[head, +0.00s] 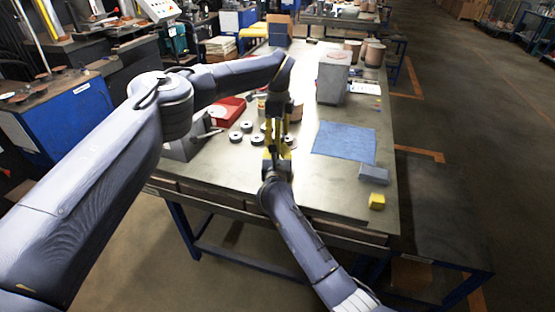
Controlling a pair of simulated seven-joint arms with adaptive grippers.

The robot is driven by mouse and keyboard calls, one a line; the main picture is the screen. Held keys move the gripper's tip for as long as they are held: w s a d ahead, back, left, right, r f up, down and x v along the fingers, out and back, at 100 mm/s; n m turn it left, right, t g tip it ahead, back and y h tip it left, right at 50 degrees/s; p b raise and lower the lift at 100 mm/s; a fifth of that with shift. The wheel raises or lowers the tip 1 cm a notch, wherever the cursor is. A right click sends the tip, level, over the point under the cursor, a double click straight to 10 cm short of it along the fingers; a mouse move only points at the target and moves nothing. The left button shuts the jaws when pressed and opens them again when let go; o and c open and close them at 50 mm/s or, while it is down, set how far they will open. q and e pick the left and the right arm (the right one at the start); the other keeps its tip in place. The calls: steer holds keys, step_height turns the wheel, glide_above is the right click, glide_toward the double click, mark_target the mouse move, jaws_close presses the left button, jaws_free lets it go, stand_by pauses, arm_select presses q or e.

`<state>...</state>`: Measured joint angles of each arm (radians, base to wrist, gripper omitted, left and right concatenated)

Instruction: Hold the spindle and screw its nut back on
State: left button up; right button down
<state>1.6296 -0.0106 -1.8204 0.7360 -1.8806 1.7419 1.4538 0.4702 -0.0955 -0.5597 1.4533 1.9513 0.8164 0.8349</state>
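My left gripper (275,125) reaches down over the middle of the workbench. My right gripper (276,160) comes up from the front edge and its yellow fingers meet or overlap the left gripper in the picture. I cannot tell whether either is open or shut, or whether they touch. I cannot make out the spindle or its nut; the grippers cover the spot between them. Several grey flap discs with dark centres lie flat on the bench just left of the grippers, such as one disc (235,136). Another disc (288,141) lies close at their right.
The metal workbench (320,190) holds a red tray (228,110), a grey wedge-shaped unit (187,143), a blue mat (345,142), a grey-blue block (373,174) and a yellow block (377,201). A tall grey box (333,80) and brown cylinders (374,54) stand farther back. The front right is fairly clear.

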arm_select(q)
steer(key=shift+c, duration=0.4)
jaws_close()
steer(key=m, duration=0.9)
steer(key=shift+m, duration=0.3)
steer(key=m, duration=1.6)
jaws_free()
